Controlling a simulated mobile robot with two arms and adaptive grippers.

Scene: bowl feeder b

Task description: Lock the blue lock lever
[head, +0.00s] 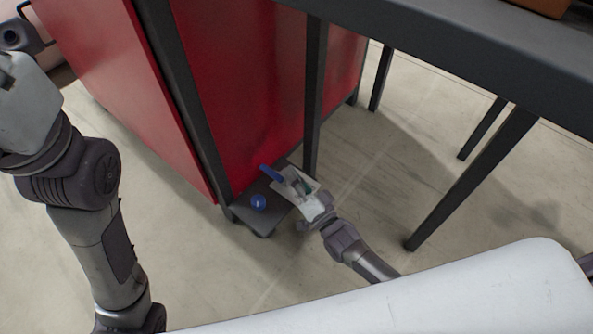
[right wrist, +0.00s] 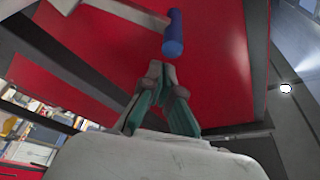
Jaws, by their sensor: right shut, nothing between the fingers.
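The blue lock lever (head: 271,173) shows low at the corner of the red cabinet, just left of my right gripper (head: 304,186). In the right wrist view, its blue cylindrical handle (right wrist: 173,35) stands just beyond the fingertips of the right gripper (right wrist: 161,72), with a pale bar beside it. The teal-padded fingers meet at their tips and hold nothing. A small gap shows between the tips and the handle in that view; whether they touch is hard to tell. My left arm is at the left of the head view, but its gripper is not clearly visible.
The red cabinet (head: 240,90) rises behind. Dark table legs (head: 474,180) stand to the right, with open floor between them.

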